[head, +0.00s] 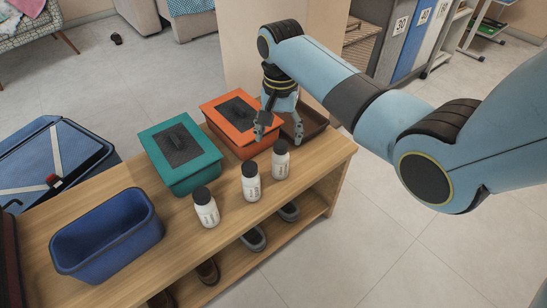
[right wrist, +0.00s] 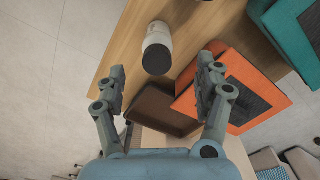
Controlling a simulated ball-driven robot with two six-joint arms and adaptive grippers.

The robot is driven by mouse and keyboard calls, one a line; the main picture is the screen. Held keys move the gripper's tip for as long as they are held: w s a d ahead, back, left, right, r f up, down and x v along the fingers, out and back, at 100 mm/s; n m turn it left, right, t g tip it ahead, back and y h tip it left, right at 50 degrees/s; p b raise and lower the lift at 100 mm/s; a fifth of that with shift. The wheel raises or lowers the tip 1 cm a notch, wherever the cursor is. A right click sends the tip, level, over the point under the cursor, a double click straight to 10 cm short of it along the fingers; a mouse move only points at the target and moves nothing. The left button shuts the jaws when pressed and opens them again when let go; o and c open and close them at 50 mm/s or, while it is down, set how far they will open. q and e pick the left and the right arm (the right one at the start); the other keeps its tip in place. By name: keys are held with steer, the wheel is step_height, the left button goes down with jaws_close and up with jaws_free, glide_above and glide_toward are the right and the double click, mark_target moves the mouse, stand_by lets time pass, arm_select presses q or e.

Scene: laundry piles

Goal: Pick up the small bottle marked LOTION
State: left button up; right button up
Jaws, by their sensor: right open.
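Three small white bottles with black caps stand upright in a row along the front of the wooden bench: a left one (head: 207,212), a middle one (head: 251,187) and a right one (head: 280,164). Each has a printed label, too small to read, so I cannot tell which is marked LOTION. My right gripper (head: 278,132) is open and empty above the bench's right end, behind the right bottle. In the right wrist view one bottle (right wrist: 157,52) shows beyond and between the open fingertips (right wrist: 162,72), not held. My left gripper is out of view.
Behind the bottles are a teal lidded box (head: 180,178), an orange lidded box (head: 222,108) and a brown tray (head: 316,122), partly under my gripper. An empty blue bin (head: 107,233) stands at left. Shoes (head: 253,239) sit on the lower shelf.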

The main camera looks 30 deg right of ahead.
mark_target(279, 145)
steer(key=shift+f, duration=0.4)
step_height(279, 145, down, 4)
steer(key=shift+f+b, duration=0.15)
steer(key=shift+b, duration=1)
steer(key=f+b, duration=0.1)
steer(key=f, duration=0.1)
steer(key=f+b, duration=0.1)
steer(key=f, duration=0.1)
steer(key=f+b, duration=0.1)
steer(key=shift+d+f, duration=0.35)
steer(key=shift+f, duration=0.05)
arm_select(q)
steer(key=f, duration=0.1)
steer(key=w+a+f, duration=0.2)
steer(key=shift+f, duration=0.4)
arm_select(e)
steer(key=shift+r, duration=0.1)
steer(key=shift+c, duration=0.4)
steer(key=c, duration=1.2)
steer(key=shift+c, duration=0.2)
